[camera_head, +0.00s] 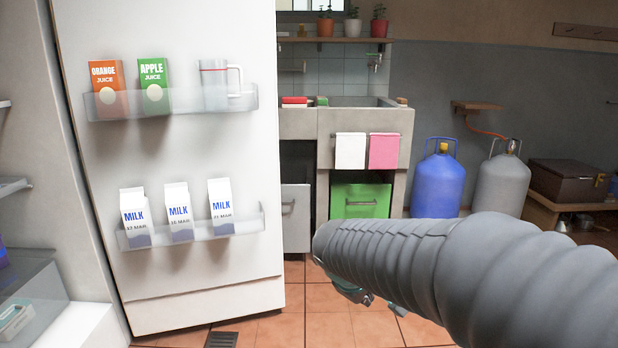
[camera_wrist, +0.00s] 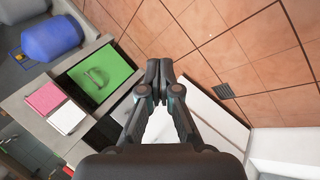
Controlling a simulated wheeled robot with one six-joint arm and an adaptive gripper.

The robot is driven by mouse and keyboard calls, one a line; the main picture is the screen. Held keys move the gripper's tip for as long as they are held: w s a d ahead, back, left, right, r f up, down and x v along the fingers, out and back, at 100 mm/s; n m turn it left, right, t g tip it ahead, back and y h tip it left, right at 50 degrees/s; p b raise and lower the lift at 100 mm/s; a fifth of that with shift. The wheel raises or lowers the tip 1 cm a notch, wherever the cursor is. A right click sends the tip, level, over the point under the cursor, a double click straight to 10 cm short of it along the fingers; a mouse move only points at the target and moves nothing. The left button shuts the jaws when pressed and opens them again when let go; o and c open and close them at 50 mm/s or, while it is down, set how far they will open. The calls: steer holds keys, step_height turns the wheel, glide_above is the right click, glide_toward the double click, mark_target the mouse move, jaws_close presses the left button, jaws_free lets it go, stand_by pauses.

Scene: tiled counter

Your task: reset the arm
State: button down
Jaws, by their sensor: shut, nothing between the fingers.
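My gripper (camera_wrist: 160,72) shows in the wrist view with its fingertips together, shut and empty, above the tiled floor. In the head view my grey ribbed arm reaches in from the right and hides most of the gripper. An open fridge door (camera_head: 180,265) stands at the left with its inner side facing me. Its lower shelf holds milk cartons (camera_head: 179,212). Its upper shelf holds an orange juice carton (camera_head: 108,90), an apple juice carton (camera_head: 156,87) and a clear pitcher (camera_head: 214,88).
A counter (camera_head: 410,125) with a sink, a white towel (camera_head: 350,151), a pink towel (camera_head: 384,151) and a green drawer (camera_head: 360,201) is behind. A blue gas cylinder (camera_head: 437,186) and a grey one (camera_head: 499,188) stand right. Tiled floor (camera_head: 305,325) is open in front.

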steer(key=s+d+r+m+g+y+p, duration=0.15)
steer(key=s+m, duration=0.25)
steer(key=s, duration=0.5)
steer(key=s+r+m+y+p, duration=0.1)
steer(key=s+m+y+p, duration=0.15)
steer(key=s, duration=0.55)
steer(key=s+d+r+m+t+p, duration=0.1)
steer(key=s+d+r+m+p, duration=0.1)
steer(key=r, duration=0.4)
steer(key=shift+s+d+t, duration=0.35)
steer(key=shift+s+d, duration=0.15)
steer(key=shift+s, duration=0.75)
steer(key=shift+a+m, duration=0.1)
steer(key=shift+m, duration=0.15)
